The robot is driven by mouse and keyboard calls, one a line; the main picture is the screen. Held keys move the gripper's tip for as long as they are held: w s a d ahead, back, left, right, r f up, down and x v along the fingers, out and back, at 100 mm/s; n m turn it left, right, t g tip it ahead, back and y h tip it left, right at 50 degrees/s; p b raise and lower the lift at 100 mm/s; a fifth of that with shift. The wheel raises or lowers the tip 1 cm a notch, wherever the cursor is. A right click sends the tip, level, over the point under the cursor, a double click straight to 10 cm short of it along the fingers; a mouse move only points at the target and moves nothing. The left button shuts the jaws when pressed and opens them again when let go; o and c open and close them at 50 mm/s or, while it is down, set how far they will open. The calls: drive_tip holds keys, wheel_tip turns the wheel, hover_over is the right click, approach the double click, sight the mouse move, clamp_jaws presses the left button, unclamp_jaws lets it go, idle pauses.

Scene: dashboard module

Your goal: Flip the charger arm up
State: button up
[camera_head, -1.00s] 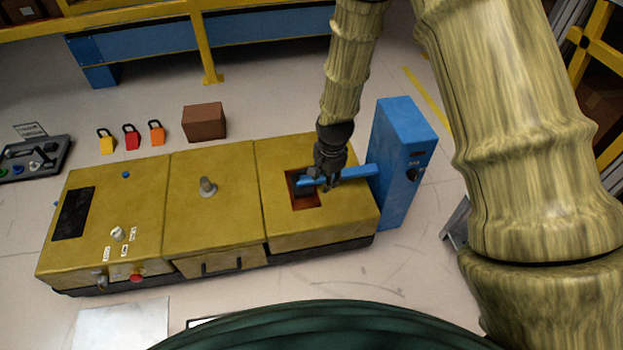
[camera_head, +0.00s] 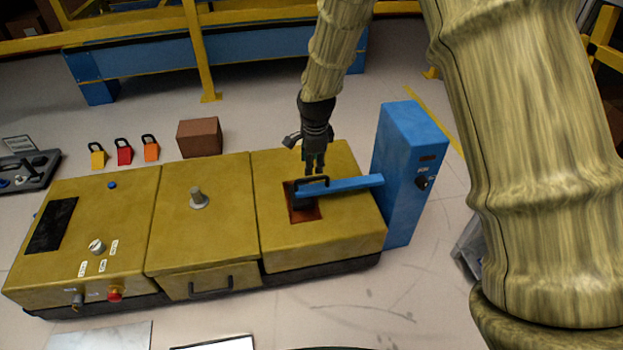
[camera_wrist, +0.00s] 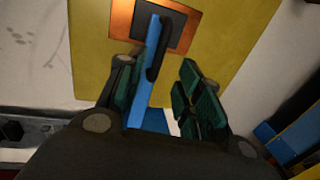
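The charger arm (camera_head: 345,185) is a blue bar reaching left from the blue post (camera_head: 408,170). It lies roughly level, with its dark end over the orange-framed recess (camera_head: 306,214) in the yellow module's right section. A dark handle (camera_head: 312,182) stands on the bar near that end. My gripper (camera_head: 314,170) is just behind the handle, pointing down. In the wrist view its fingers (camera_wrist: 160,95) are apart, with the blue bar (camera_wrist: 145,85) and handle (camera_wrist: 155,60) showing between them, nearer the left finger. I cannot tell whether anything touches.
The yellow module (camera_head: 205,240) extends left, with a grey peg (camera_head: 198,198), a knob (camera_head: 97,246) and a red button (camera_head: 115,294). A brown box (camera_head: 199,137) and three padlocks (camera_head: 124,151) lie behind it. A blue-panelled barrier (camera_head: 150,60) stands farther back.

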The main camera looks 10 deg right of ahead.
sight(311, 178)
drive_tip(key=f+b, duration=0.1)
drive_tip(key=f, duration=0.2)
drive_tip(key=w+f+b, duration=0.1)
drive_tip(key=f, duration=0.3)
drive_tip(key=shift+w+b, duration=0.2)
drive_tip(key=shift+b, duration=0.15)
drive_tip(key=shift+r, duration=0.1)
clamp_jaws()
